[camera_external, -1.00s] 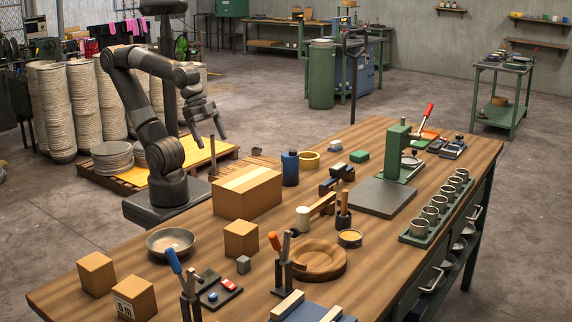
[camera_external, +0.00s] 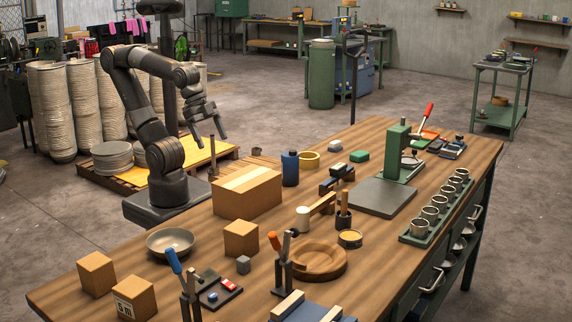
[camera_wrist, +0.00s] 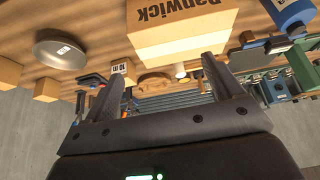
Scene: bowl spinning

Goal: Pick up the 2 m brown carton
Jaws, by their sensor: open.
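Several brown cartons stand on the wooden workbench (camera_external: 375,140). A small plain one (camera_external: 96,273) is at the near left. Beside it is a small carton with a white label (camera_external: 134,295), which seems to read 5 m. Another small carton (camera_external: 241,239) stands right of the bowl; its label in the wrist view (camera_wrist: 122,70) seems to read 10 m. I cannot make out a 2 m label. My gripper (camera_external: 219,138) is open and empty, raised behind the bench, apart from all cartons. Its two fingers (camera_wrist: 163,70) show in the wrist view.
A large taped carton (camera_external: 247,192) stands at the bench's back edge, nearest my gripper. A metal bowl (camera_external: 171,243), blue bottle (camera_external: 290,168), wooden ring dish (camera_external: 319,261) and upright tools crowd the bench. The air around my gripper is clear.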

